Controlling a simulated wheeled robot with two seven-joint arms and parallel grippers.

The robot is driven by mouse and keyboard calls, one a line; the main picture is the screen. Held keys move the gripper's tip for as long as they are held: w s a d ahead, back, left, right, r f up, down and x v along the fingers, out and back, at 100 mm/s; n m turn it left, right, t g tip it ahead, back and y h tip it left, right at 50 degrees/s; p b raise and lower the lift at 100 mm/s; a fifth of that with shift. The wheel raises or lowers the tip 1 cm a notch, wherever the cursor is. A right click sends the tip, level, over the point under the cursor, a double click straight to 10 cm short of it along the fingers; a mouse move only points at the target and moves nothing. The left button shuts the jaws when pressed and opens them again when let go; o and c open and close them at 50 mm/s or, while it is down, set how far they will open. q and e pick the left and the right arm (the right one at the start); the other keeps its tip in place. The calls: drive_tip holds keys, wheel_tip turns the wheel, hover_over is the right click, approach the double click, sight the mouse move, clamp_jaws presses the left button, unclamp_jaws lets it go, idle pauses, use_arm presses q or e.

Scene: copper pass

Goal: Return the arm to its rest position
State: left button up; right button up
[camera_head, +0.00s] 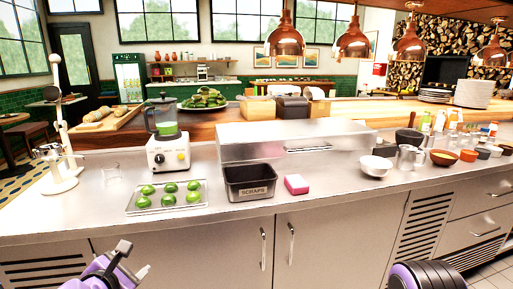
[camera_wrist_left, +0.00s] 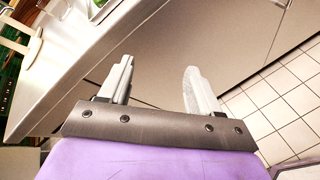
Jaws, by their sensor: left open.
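My left gripper (camera_head: 135,258) is low in the head view, in front of the cabinet doors and below the counter's front edge. In the left wrist view its two pale fingers (camera_wrist_left: 158,72) stand apart with nothing between them. Behind them are the cabinet front and the tiled floor. A purple and black part of my right arm (camera_head: 428,275) shows at the bottom right of the head view. My right gripper itself is not visible.
The steel counter (camera_head: 90,215) holds a tray of limes (camera_head: 168,208), a scraps bin (camera_head: 250,197), a pink sponge (camera_head: 296,184), a blender (camera_head: 168,150) and several bowls. Cabinet handles (camera_head: 263,248) stick out below. The floor (camera_wrist_left: 290,100) beside the cabinet looks clear.

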use_arm(q)
drive_tip(key=s+d+f+m+g, duration=0.25)
drive_tip(key=s+f+m, duration=0.3)
drive_tip(key=f, duration=0.45)
drive_tip(key=s+d+f+m+g, duration=0.25)
drive_tip(key=s+f+m, duration=0.3)
drive_tip(key=f, duration=0.55)
drive_tip(key=s+a+f+m+g+y+p, duration=0.1)
drive_tip(key=s+a+f+m+g, duration=0.1)
drive_tip(key=s+f+m, duration=0.3)
drive_tip(key=s+a+f+m+g+y, duration=0.1)
drive_tip(key=s+a+f+m, duration=0.3)
drive_tip(key=s, duration=0.9)
wheel_tip(320, 180, down, 2)
drive_tip(key=shift+s+f+m+g+y+p, duration=0.25)
drive_tip(key=shift+m+g+y+p, duration=0.15)
drive_tip(key=shift+m+g, duration=0.4)
